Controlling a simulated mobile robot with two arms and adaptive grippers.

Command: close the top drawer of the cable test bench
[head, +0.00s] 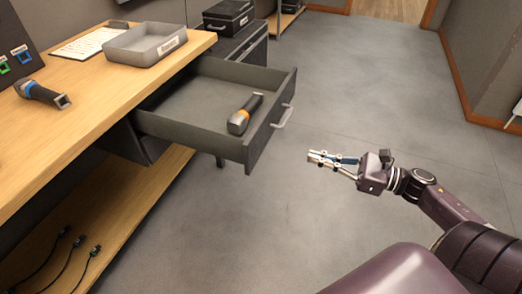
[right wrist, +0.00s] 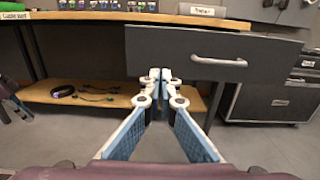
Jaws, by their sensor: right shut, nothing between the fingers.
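The top drawer (head: 262,142) of the cable test bench (head: 95,100) is pulled well out in the head view. A dark device with an orange band (head: 245,113) lies inside it. The drawer's metal handle (head: 283,117) is on its front face. My right gripper (head: 312,158) is shut and empty, to the right of the drawer front and apart from it. In the right wrist view, the shut fingertips (right wrist: 161,78) appear in front of the drawer front (right wrist: 188,55), below its handle (right wrist: 218,61). My left gripper is not in view.
A grey tray (head: 147,45), a paper sheet (head: 88,43) and another handheld device (head: 42,95) are on the benchtop. A black case (head: 228,18) sits on a dark cabinet (head: 240,45) behind the drawer. Cables (head: 72,255) lie on the lower shelf. The floor right of the drawer is clear.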

